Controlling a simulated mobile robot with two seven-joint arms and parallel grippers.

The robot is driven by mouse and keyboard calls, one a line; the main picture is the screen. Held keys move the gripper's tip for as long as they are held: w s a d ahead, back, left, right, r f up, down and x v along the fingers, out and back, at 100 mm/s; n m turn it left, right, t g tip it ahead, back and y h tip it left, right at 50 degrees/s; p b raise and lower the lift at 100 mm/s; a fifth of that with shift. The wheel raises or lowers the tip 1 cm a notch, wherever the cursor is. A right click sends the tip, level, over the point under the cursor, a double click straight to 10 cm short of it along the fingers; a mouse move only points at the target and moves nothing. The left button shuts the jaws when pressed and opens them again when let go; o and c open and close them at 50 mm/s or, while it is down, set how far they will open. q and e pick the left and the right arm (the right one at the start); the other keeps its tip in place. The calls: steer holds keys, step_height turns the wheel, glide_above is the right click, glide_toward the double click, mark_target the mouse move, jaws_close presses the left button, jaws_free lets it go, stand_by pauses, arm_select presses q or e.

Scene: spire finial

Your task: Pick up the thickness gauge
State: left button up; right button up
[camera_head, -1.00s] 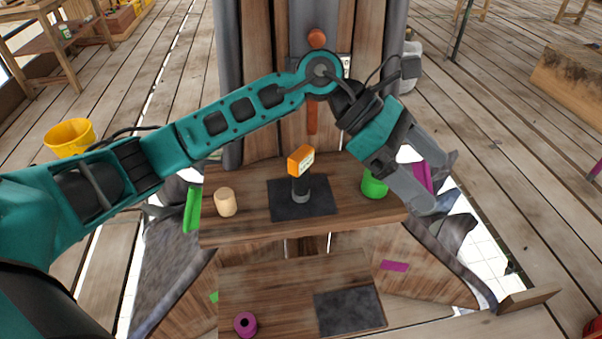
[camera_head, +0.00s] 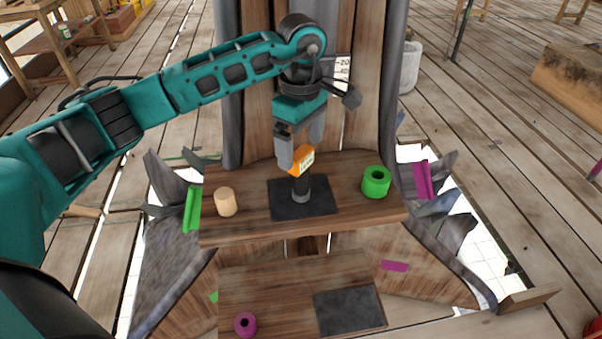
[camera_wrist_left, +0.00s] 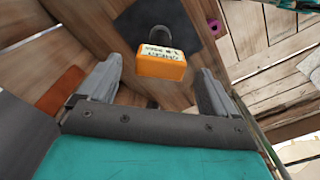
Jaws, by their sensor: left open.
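The thickness gauge (camera_head: 301,163) has an orange head with a pale label and a dark stem. It stands upright on a dark square pad (camera_head: 323,207) on the upper wooden shelf. My left gripper (camera_head: 299,158) is open above it, fingers pointing down toward the orange head. In the left wrist view the orange head (camera_wrist_left: 160,66) lies between and just beyond the two open fingers (camera_wrist_left: 157,85), and touches neither as far as I can see. My right gripper is not in view.
A wooden cylinder (camera_head: 226,202) stands left of the pad, and a green ring (camera_head: 376,182) stands right of it. A lower shelf holds a magenta ring (camera_head: 245,324) and another dark pad (camera_head: 349,311). Tall wooden boards (camera_head: 290,40) rise behind the shelf.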

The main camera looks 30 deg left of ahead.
mark_target(301, 166)
arm_select(q)
steer(key=shift+f, duration=3.2)
steer(key=shift+c, duration=0.2)
steer(key=c, duration=1.1)
steer(key=shift+r, duration=0.2)
